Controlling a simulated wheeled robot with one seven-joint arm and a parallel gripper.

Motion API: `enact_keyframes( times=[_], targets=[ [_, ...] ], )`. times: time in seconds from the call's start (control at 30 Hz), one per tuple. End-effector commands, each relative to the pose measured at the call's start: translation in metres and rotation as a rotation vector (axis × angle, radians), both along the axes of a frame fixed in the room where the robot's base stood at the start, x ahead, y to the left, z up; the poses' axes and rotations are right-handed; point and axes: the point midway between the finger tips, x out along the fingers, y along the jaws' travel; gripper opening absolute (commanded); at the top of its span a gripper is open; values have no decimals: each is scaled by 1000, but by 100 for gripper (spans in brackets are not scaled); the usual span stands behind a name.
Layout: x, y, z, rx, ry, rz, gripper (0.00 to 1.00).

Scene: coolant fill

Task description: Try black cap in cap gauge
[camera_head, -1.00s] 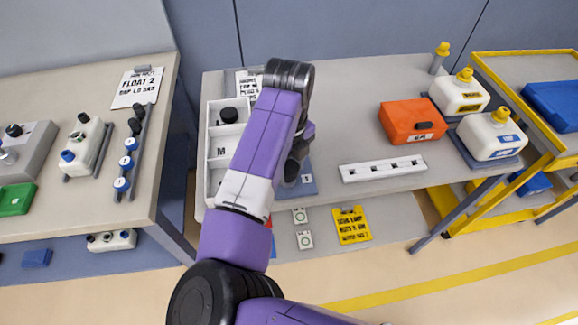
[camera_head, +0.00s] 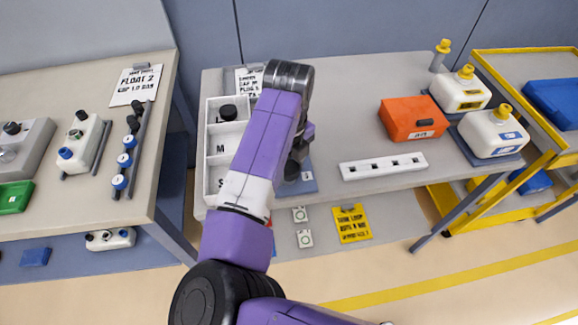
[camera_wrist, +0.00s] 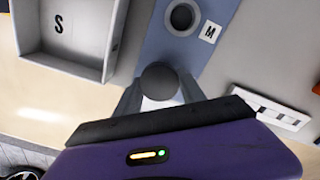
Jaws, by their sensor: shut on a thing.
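My gripper (camera_wrist: 158,88) is shut on a dark round cap, the black cap (camera_wrist: 158,80), seen between the two grey fingers in the wrist view. It is over or beside the blue plate of the cap gauge (camera_wrist: 150,50). A grey ring with a dark hole (camera_wrist: 182,17) and an "M" label (camera_wrist: 210,32) are on that plate, ahead of the cap and apart from it in the picture. The cap's height above the plate cannot be told. In the head view the blue plate (camera_head: 308,184) shows partly beside my arm, which hides most of the gauge and the cap.
A white sorting tray (camera_head: 207,150) with lettered compartments stands left of my arm; another black cap (camera_head: 228,112) sits in its far compartment. Its "S" compartment (camera_wrist: 60,30) is empty. A white strip with holes (camera_head: 383,167) and an orange box (camera_head: 412,119) lie right.

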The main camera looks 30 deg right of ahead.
Motion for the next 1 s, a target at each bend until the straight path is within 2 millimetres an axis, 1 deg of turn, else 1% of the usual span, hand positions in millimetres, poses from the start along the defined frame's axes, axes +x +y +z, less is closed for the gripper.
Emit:
enact_keyframes(
  times=[0.73,0.77,0.8,0.87,1.0],
  targets=[
    [0,0,-13,0,0,0,9],
    [0,0,-13,0,0,0,53],
    [0,0,-12,0,0,0,61],
    [0,0,-12,0,0,0,73],
    [0,0,-12,0,0,0,73]
  ],
)
